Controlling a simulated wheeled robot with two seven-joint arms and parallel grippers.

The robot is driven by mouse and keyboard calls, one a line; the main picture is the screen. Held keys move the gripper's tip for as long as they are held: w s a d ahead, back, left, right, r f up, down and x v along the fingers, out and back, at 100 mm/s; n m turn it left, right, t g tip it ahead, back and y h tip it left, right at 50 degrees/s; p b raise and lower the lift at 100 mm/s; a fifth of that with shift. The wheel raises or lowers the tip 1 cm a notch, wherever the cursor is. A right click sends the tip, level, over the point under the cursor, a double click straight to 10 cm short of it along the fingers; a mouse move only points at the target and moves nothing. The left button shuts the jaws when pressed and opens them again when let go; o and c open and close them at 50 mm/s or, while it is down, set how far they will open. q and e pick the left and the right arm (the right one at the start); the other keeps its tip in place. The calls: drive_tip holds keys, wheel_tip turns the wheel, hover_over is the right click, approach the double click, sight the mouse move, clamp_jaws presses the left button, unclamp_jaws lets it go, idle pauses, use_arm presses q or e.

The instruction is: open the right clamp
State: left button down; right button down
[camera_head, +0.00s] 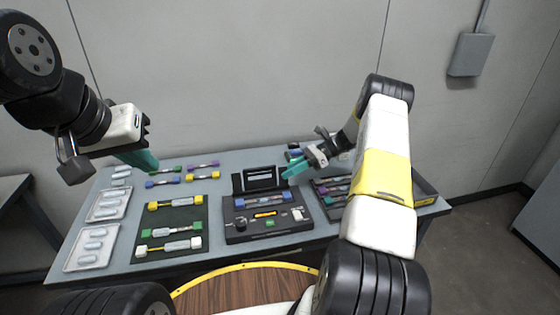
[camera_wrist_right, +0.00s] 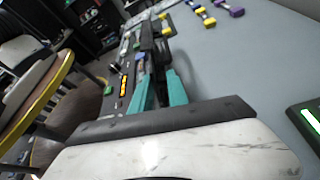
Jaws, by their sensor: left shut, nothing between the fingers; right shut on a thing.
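The splicer (camera_head: 232,230) is a dark unit in the middle of the table, with its screen panel (camera_head: 260,179) raised at the back. A small pale part at its right side (camera_head: 298,213) may be the right clamp; it is too small to tell whether it is open. My right gripper (camera_head: 289,173) is beside the panel's right edge. Its teal fingers also show in the right wrist view (camera_wrist_right: 158,90), shut on a small dark thing that I cannot identify. My left gripper (camera_head: 150,164) is shut and empty above the table's back left.
A dark mat (camera_head: 177,216) with capped tubes lies left of the splicer, and pale trays (camera_head: 73,262) stand at the left edge. Several coloured-end holders (camera_head: 203,164) lie behind the mat. A dark rack (camera_head: 333,212) with tubes stands to the right, near my right arm.

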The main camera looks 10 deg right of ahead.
drive_tip(key=shift+w+r, duration=0.1)
drive_tip(key=shift+w, duration=0.15)
drive_tip(key=c, duration=1.4)
unclamp_jaws()
drive_tip(key=v, duration=0.7)
drive_tip(key=shift+d, duration=0.4)
